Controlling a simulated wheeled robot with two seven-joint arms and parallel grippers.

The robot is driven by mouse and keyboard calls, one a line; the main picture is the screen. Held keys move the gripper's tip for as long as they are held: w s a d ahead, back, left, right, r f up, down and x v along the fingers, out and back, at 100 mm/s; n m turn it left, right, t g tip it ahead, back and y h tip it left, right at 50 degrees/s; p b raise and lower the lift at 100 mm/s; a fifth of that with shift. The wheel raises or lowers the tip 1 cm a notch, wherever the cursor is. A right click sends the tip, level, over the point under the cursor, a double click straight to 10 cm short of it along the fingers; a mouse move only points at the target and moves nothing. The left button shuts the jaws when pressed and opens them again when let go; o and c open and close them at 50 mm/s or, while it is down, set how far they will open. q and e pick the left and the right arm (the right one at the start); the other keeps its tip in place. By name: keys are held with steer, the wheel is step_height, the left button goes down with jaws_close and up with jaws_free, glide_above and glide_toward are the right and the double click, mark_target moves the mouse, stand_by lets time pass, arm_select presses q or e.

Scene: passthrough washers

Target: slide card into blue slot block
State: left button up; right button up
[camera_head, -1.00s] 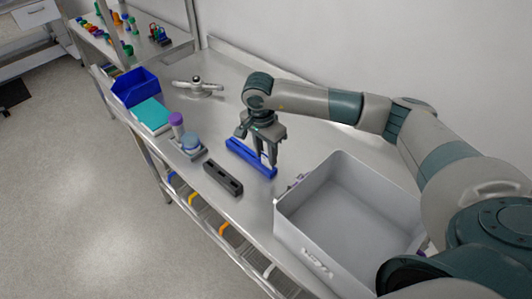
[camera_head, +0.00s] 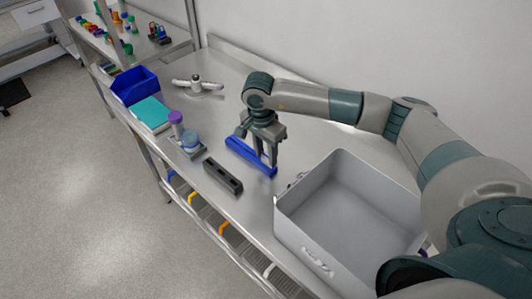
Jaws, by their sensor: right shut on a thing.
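The blue slot block (camera_head: 241,148) lies on the steel table in the middle of the view, slanting from upper left to lower right. My right gripper (camera_head: 266,158) points down over the right part of the block, its fingers at or just above its top. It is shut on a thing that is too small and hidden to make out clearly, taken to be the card. I cannot tell whether the card is in the slot. My left gripper is not in view.
A black slotted block (camera_head: 222,176) lies left of the blue block. A large grey bin (camera_head: 296,226) stands to the right. A metal handled fixture (camera_head: 198,86) is behind.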

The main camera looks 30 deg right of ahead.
steer(key=shift+f+b, duration=0.3)
steer(key=shift+b, duration=0.05)
stand_by(0.4)
stand_by(0.3)
steer(key=o, duration=1.8)
steer(key=shift+r, duration=0.1)
steer(key=shift+r+p, duration=1)
steer(key=shift+r, duration=2.4)
steer(key=shift+a, duration=0.15)
